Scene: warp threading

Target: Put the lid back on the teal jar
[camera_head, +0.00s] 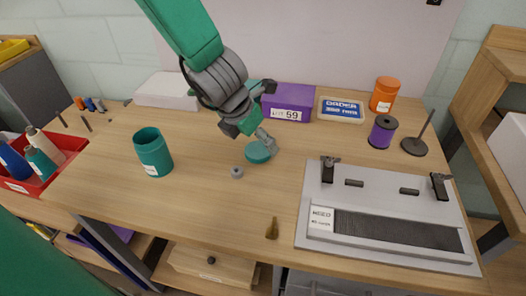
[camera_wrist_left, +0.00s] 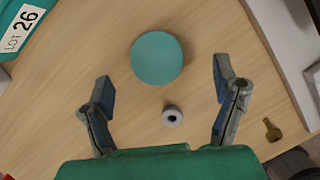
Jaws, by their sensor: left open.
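The teal jar (camera_head: 153,153) stands upright and open-topped on the left part of the table. The teal lid (camera_head: 258,152) lies on the table to the right of the jar; in the left wrist view the round lid (camera_wrist_left: 157,58) is ahead of the fingers. My left gripper (camera_head: 262,143) is over the lid in the head view. In the left wrist view the left gripper's fingers (camera_wrist_left: 165,98) are spread wide with nothing between them except table and a small grey ring beneath. My right gripper is not in view.
A small grey ring (camera_head: 237,172) lies near the lid. A purple box (camera_head: 288,102), a labelled tray (camera_head: 341,109), an orange jar (camera_head: 384,94) and a purple spool (camera_head: 382,132) stand behind. A grey reed board (camera_head: 385,190) fills the right. A brass piece (camera_head: 272,229) lies near the front edge.

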